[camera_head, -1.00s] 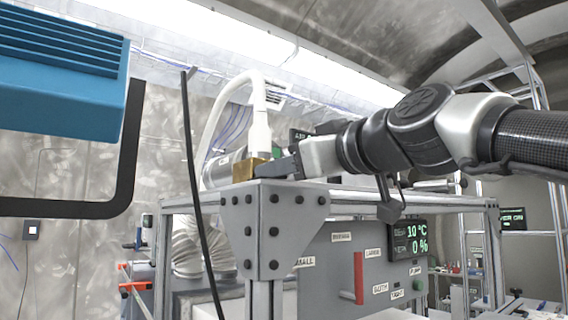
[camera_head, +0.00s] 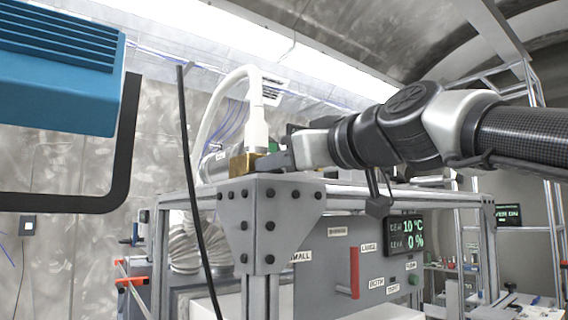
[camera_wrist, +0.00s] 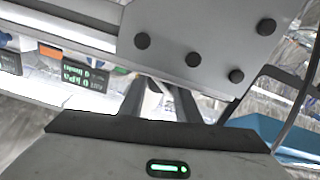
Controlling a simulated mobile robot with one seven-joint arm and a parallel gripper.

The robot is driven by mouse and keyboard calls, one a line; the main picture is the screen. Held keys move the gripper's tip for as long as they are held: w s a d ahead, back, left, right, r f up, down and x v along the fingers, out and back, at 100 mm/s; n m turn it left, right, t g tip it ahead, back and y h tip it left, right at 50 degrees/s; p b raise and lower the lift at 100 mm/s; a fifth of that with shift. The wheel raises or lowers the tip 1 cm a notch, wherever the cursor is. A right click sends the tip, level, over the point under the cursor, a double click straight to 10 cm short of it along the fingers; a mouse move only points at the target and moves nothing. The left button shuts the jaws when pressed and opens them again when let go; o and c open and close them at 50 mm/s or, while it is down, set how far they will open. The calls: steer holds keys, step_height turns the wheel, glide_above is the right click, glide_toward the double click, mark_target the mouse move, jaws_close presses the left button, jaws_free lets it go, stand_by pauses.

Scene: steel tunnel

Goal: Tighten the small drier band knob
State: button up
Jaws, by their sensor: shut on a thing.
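My gripper (camera_head: 265,164) reaches in from the right, above the front corner of a grey metal frame (camera_head: 262,215). Its dark fingers are shut at a small brass-coloured piece (camera_head: 244,164) below the white hose (camera_head: 257,125). I cannot tell whether this piece is the band knob. In the wrist view my gripper (camera_wrist: 160,100) shows two dark fingers close under the bolted corner plate (camera_wrist: 205,40); what lies between them is mostly hidden. A "SMALL" label (camera_head: 301,256) is on the grey panel (camera_head: 330,275); no knob is clear beside it.
A blue finned box (camera_head: 60,65) with a black bracket (camera_head: 125,150) hangs at the left. A black cable (camera_head: 190,170) runs down before the frame. A red handle (camera_head: 354,272) and a display (camera_head: 405,235) are on the panel. A ribbed duct (camera_head: 190,250) is behind.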

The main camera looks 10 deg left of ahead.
steer(key=shift+m+b, duration=0.45)
steer(key=shift+m, duration=2.15)
steer(key=o, duration=1.1)
steer(key=shift+c, duration=0.2)
steer(key=shift+d, duration=0.1)
steer(key=b+v, duration=0.2)
steer(key=v, duration=1.5)
steer(key=shift+s, duration=0.2)
